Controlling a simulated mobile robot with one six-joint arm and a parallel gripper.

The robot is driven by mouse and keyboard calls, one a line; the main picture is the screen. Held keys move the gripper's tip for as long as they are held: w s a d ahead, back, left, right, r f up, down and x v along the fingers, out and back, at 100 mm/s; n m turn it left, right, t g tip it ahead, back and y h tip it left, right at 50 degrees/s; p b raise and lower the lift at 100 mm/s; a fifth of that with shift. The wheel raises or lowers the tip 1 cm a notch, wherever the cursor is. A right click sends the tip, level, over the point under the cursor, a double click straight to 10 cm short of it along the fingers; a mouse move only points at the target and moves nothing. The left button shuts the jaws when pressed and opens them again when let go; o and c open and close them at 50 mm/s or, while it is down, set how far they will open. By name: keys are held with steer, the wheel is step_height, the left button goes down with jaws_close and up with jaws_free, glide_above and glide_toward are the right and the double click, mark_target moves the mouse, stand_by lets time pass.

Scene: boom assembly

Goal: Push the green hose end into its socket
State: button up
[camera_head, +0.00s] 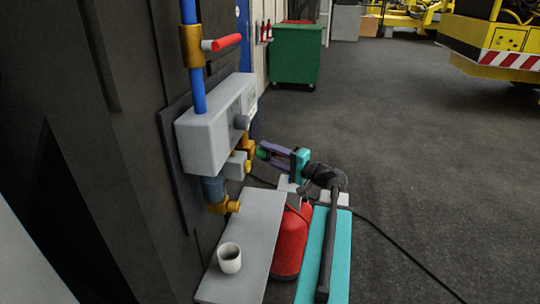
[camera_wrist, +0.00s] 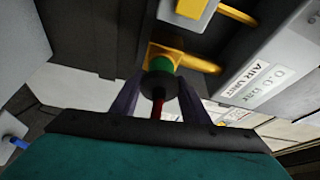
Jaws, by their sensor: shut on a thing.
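The green hose end (camera_head: 263,152) is at the brass fitting (camera_head: 250,146) on the side of the grey wall unit. My gripper (camera_head: 275,154) is shut on it from the right, with purple fingers and a teal body. In the wrist view, my gripper (camera_wrist: 160,90) has a finger on each side of the hose end (camera_wrist: 160,64), which shows a green band, a dark round collar and a red stem. The green band lies right against the yellow-brass fitting (camera_wrist: 160,49). How deep it sits in the socket is hidden.
The grey unit (camera_head: 205,140) is on a dark wall, with a blue pipe (camera_head: 189,12) and a red-handled valve (camera_head: 222,43) above. Below are a grey shelf (camera_head: 245,235) with a white cup (camera_head: 229,258) and a red cylinder (camera_head: 291,240). Open floor lies to the right.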

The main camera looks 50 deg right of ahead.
steer(key=shift+w+a, duration=0.1)
steer(key=shift+w, duration=0.1)
steer(key=o, duration=1.1)
steer(key=shift+c, duration=0.2)
steer(key=shift+s, duration=0.2)
steer(key=s+d+b, duration=0.2)
steer(key=s+b, duration=0.1)
steer(key=s, duration=1)
steer(key=shift+s+d+f+b, duration=0.15)
steer(key=shift+s+f+b, duration=0.05)
steer(key=shift+f+b, duration=0.2)
